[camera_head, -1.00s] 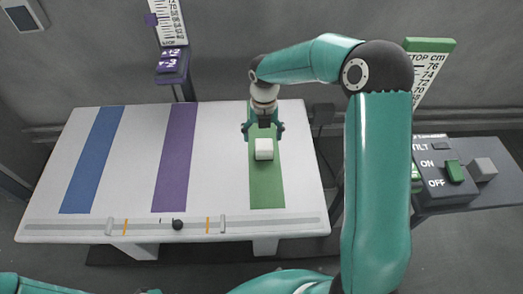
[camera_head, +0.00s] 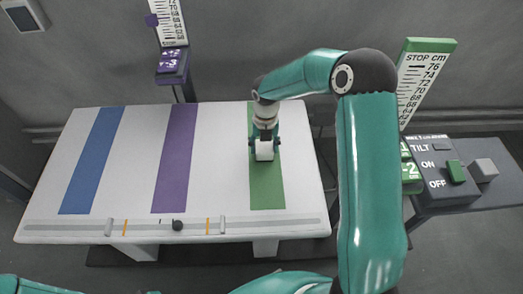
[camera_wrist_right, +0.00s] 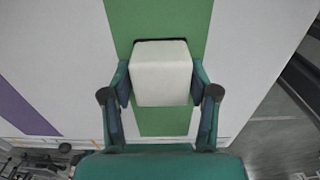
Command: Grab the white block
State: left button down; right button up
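The white block (camera_head: 264,151) is on the green stripe (camera_head: 267,188) of the white table, between the fingers of my right gripper (camera_head: 264,142). In the right wrist view the white block (camera_wrist_right: 161,75) fills the space between the two fingers of my right gripper (camera_wrist_right: 160,88). The finger pads are against its left and right sides, with no clear gap. I cannot tell whether its underside touches the table. My left gripper is not in view; only part of my left arm shows at the bottom left.
The table (camera_head: 221,180) also has a blue stripe (camera_head: 92,160) and a purple stripe (camera_head: 174,158). A rail with a black knob (camera_head: 178,225) runs along its front edge. A purple-topped scale post (camera_head: 172,62) stands behind. A switch box (camera_head: 437,183) and grey block (camera_head: 483,170) are at the right.

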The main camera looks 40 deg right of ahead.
grip_shut()
jog(key=shift+w+r, duration=0.1)
jog(key=shift+r, duration=0.1)
